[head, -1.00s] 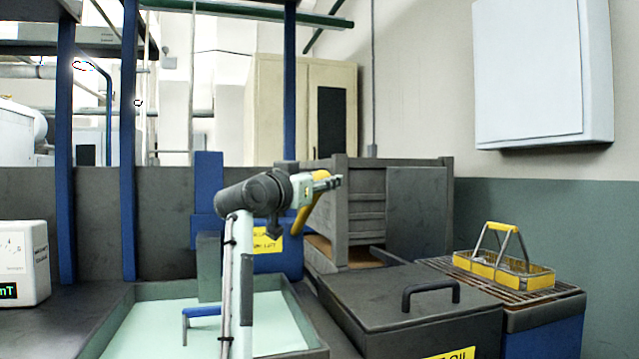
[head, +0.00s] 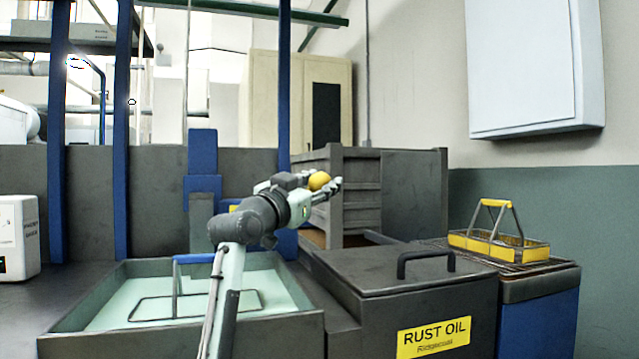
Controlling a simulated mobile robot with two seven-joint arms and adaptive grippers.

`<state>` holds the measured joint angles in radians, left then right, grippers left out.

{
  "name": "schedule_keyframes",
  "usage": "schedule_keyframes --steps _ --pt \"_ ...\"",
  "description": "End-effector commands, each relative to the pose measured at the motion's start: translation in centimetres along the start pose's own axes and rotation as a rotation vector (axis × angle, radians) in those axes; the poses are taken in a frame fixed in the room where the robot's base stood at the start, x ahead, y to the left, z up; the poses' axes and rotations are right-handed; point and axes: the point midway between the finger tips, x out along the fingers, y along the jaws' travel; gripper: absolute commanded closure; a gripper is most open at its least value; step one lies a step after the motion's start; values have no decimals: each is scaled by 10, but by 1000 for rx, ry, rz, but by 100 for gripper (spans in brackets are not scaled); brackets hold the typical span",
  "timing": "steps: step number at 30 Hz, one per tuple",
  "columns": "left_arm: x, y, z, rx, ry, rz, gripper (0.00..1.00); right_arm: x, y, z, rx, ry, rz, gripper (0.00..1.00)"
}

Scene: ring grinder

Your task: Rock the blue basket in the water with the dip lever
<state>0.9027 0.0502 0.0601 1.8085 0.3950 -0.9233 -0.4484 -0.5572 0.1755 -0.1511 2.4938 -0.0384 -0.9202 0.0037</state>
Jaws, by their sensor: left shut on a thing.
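The blue basket shows as a blue handle (head: 195,258) and a thin dark wire rim at the water in the tank (head: 80,333). My left arm crosses in front of the basket's right part, and its lower body is hidden. The dip lever shows as a rounded yellow grip (head: 319,180) beyond the tank. My left gripper (head: 325,187) is shut on the dip lever, with pale fingers around the yellow grip. The rest of the lever is hidden behind my arm. My right gripper is out of view.
A dark lidded box labelled RUST OIL (head: 380,318) stands right of the tank. A yellow basket (head: 500,246) sits on a grated stand (head: 540,290) at the right. A grey crate-like frame (head: 410,195) stands behind the box. A white device (head: 18,238) is at the left.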

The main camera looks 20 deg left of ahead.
Motion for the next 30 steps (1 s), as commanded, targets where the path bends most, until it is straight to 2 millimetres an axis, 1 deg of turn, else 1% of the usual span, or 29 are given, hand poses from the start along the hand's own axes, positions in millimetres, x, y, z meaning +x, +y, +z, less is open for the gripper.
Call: schedule_keyframes --steps 1,7,8,12,13,23,26,29,30 --pt "0 2 4 -6 -8 5 100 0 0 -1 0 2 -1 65" --pt "0 2 3 -7 -8 5 100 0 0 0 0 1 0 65" --pt "0 2 3 -7 -8 5 59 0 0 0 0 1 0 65" --pt "0 1 3 -5 -6 4 42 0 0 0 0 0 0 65" --pt "0 1 2 -5 -6 4 39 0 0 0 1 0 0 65" --pt "-3 0 1 -1 -2 1 39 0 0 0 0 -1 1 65" --pt "-13 0 1 -1 -2 0 39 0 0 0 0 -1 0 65" --pt "-31 0 1 2 -2 0 39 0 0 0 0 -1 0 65" --pt "-40 0 2 1 -4 -1 39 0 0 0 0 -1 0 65"
